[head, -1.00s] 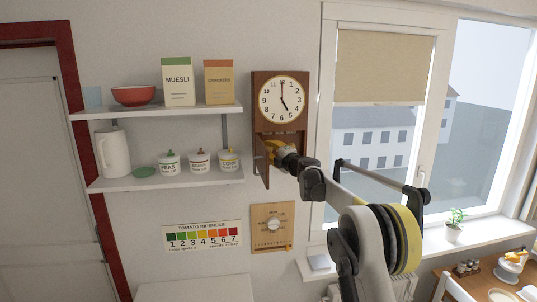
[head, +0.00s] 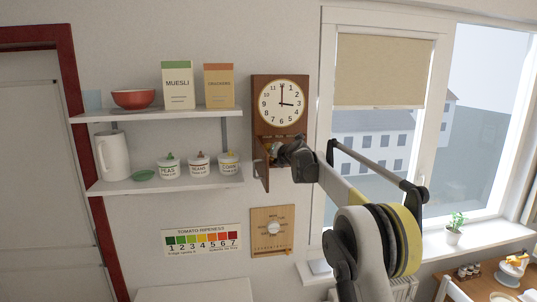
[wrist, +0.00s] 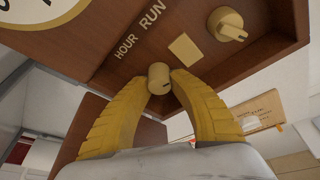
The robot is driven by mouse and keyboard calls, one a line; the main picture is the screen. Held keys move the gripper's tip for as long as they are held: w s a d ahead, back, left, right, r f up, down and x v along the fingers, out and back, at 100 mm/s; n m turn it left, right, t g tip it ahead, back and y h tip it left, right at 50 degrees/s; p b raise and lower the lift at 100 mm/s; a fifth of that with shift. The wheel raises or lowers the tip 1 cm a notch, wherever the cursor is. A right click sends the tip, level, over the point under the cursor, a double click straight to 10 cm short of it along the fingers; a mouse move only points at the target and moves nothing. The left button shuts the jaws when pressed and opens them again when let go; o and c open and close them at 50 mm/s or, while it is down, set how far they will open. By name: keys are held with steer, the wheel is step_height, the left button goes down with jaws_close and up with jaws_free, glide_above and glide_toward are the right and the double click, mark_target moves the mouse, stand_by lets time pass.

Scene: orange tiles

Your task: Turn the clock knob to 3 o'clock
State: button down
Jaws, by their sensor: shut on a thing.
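The wooden wall clock (head: 283,103) has a white face with the long hand near 12 and the short hand near 3. In the wrist view, my gripper (wrist: 160,80) has its yellow fingers closed on both sides of a small round cream knob (wrist: 158,75) beside the word HOUR, on the clock's brown lower panel. A second, larger cream knob (wrist: 228,24) is on the same panel, apart from my fingers. In the head view my gripper (head: 272,150) is at the clock's lower part, and my wrist mostly hides the held knob.
A small wooden door (head: 262,173) hangs open at the clock's lower left, close to my gripper. Shelves (head: 165,183) with canisters and boxes are to the left. A window (head: 375,130) is to the right. A wooden dial panel (head: 268,242) hangs below.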

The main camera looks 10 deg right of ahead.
steer(key=shift+n+h, duration=0.3)
steer(key=shift+n, duration=0.3)
steer(key=c, duration=1.1)
jaws_free()
steer(key=shift+d, duration=0.1)
steer(key=shift+c, duration=0.2)
steer(key=v, duration=0.8)
steer(key=shift+r, duration=0.1)
